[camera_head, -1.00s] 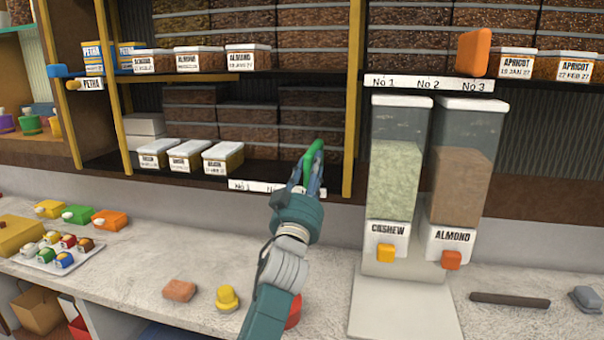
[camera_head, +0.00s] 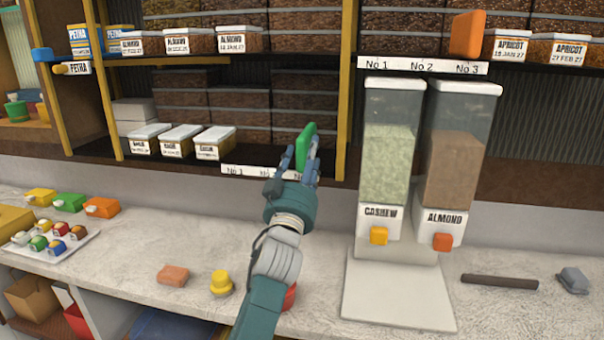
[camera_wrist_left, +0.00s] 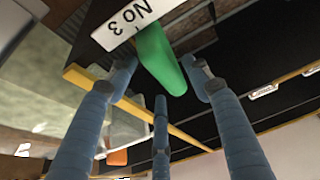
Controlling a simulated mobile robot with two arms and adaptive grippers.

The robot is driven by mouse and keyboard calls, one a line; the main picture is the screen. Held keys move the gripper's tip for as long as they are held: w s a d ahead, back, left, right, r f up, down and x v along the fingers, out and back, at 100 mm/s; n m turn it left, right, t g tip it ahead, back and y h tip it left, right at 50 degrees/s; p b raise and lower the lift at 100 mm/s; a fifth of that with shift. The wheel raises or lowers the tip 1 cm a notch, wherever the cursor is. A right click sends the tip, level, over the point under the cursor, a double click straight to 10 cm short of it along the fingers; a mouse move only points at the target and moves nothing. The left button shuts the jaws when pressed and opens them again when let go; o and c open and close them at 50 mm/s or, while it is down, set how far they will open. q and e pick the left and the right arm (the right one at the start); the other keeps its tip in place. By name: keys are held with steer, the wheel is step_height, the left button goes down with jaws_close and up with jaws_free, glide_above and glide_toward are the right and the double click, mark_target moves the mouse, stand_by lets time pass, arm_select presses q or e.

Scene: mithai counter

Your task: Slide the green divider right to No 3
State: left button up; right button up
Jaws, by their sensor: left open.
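The green divider (camera_head: 306,145) stands at the front edge of the lower shelf, near the right end of its white label strip (camera_head: 235,171). In the left wrist view the divider (camera_wrist_left: 160,58) is beside the "No 3" mark (camera_wrist_left: 127,17). My left gripper (camera_head: 301,163) is just in front of the divider. Its blue fingers (camera_wrist_left: 165,80) are spread apart on both sides of the divider, open; contact cannot be told. The gripper hides part of the strip's right end in the head view. My right gripper is not in view.
A yellow post (camera_head: 345,100) stands right of the divider, with the cashew dispenser (camera_head: 388,150) beyond it. Lidded boxes (camera_head: 178,140) sit left on the same shelf. An orange divider (camera_head: 467,35) is on the upper shelf. The counter below holds a yellow knob (camera_head: 221,283) and a tray of sweets (camera_head: 75,255).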

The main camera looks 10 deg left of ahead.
arm_select(q)
steer(key=v, duration=1)
steer(key=shift+s, duration=0.35)
steer(key=shift+d+f, duration=0.1)
steer(key=shift+f, duration=0.05)
